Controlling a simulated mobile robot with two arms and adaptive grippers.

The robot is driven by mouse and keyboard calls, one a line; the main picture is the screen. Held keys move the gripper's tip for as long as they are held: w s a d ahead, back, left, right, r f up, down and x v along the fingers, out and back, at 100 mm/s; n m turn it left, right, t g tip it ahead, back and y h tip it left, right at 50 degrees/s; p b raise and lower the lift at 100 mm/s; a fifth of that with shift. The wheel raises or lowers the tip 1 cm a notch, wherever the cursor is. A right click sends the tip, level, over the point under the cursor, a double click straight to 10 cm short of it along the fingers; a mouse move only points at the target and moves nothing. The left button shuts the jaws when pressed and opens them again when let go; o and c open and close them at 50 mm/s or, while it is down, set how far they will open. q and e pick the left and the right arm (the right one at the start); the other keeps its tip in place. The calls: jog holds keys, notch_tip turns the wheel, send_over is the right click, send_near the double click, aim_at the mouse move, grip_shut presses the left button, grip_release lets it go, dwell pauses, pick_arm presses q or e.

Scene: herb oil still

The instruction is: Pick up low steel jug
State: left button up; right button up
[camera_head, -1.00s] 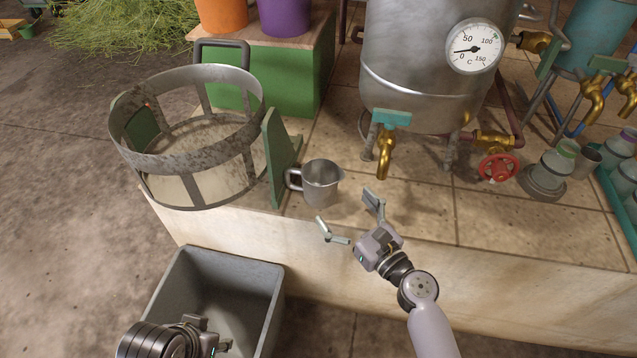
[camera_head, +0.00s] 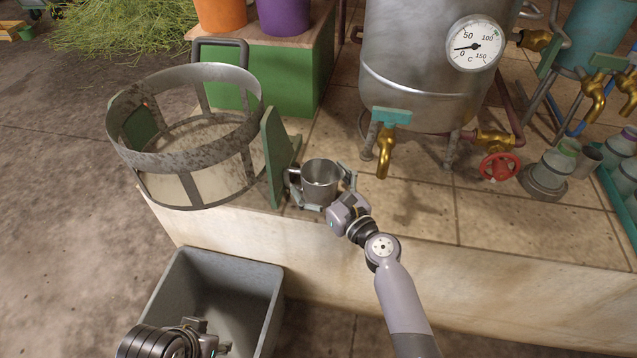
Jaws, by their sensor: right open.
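The low steel jug (camera_head: 320,180) stands upright on the tiled counter, just right of the basket's green upright plate. Its handle is on its left side. My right gripper (camera_head: 325,188) is open, with one finger at the jug's left front and the other at its right, so the jug is between them. I cannot tell whether the fingers touch it. My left gripper (camera_head: 205,340) is at the bottom left, over the grey bin; only part of it shows and its fingers are not clear.
A round metal-framed basket (camera_head: 185,150) stands left of the jug. The steel still (camera_head: 425,60) with a brass tap (camera_head: 385,158) is behind right. A red valve wheel (camera_head: 500,167) and small jars (camera_head: 560,160) are farther right. The grey bin (camera_head: 265,290) is below the counter edge.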

jog(key=shift+c, duration=0.6)
jog(key=c, duration=1.2)
jog(key=shift+c, duration=0.2)
